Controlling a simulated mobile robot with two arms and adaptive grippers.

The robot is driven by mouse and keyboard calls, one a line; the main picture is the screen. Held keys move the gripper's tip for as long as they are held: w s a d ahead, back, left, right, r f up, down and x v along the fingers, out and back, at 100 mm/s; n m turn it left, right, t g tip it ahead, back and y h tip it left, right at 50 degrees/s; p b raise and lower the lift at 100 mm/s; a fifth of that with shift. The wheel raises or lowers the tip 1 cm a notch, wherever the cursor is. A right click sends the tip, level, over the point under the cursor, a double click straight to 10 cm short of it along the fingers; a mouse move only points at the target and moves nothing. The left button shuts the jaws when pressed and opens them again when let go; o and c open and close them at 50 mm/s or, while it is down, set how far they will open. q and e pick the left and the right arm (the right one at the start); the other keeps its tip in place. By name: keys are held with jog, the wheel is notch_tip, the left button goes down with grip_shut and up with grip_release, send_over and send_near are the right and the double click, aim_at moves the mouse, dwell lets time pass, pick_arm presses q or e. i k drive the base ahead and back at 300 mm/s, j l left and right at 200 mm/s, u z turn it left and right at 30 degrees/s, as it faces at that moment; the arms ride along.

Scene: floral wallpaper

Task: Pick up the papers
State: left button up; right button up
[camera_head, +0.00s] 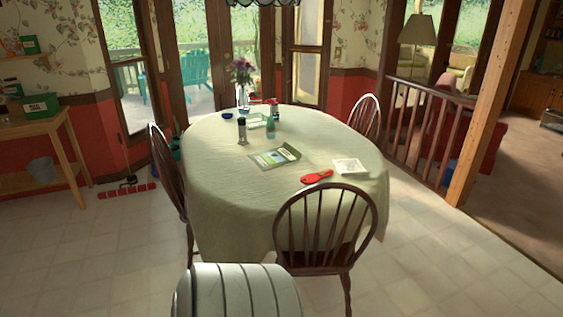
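A green and white printed paper or booklet (268,159) lies flat near the middle of the round table (220,170), which has a pale green cloth. A white sheet (349,166) with faint marks lies near the table's right edge. A flat pale green and white item (256,120) lies farther back; I cannot tell if it is paper. Neither of my grippers is in view.
On the table are a red paddle-like item (316,177), a dark bottle (242,131), a green bottle (270,128) and a flower vase (243,95). Chairs stand at the front (325,222), left (168,172) and right (365,115). Floor (110,245) is open at left.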

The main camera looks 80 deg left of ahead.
aim_at(344, 167)
jog(key=u, duration=1.9)
jog(key=z, duration=2.55)
jog(key=u, duration=2.6)
jog(key=i+l+u, duration=0.15)
jog(key=i, duration=0.4)
jog(key=i+l+u, duration=0.2)
jog(key=i, duration=0.3)
jog(key=i+l+u, duration=0.15)
jog(key=i, duration=0.35)
